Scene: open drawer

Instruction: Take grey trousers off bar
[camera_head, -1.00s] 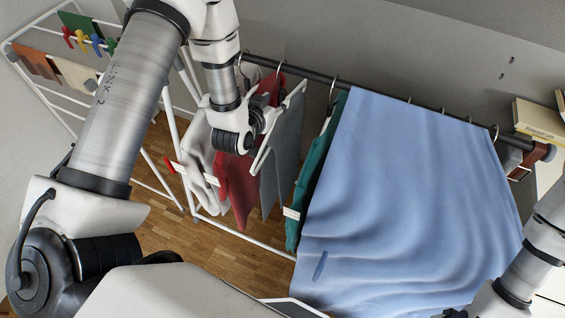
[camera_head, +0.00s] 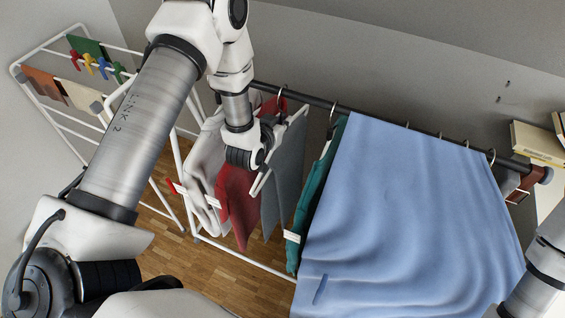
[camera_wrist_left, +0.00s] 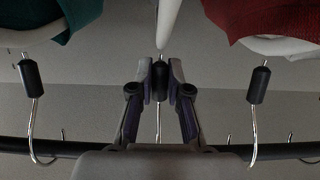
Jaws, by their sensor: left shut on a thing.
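The grey trousers (camera_head: 288,155) hang from a white hanger (camera_head: 268,170) between a red garment and a teal garment under the dark bar (camera_head: 310,100). My left gripper (camera_head: 266,148) is at this hanger in the head view, with its fingertips partly hidden. In the left wrist view, my left gripper (camera_wrist_left: 160,85) is shut around the black neck (camera_wrist_left: 159,82) of the hanger. The hook runs down behind the gripper, so I cannot tell whether it rests on the bar (camera_wrist_left: 65,149). My right gripper is out of view.
The red garment (camera_head: 238,205) and teal garment (camera_head: 310,205) hang close on either side. A large blue cloth (camera_head: 410,220) covers the bar's right part. A white drying rack (camera_head: 60,130) stands at left. Books (camera_head: 538,143) lie at far right.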

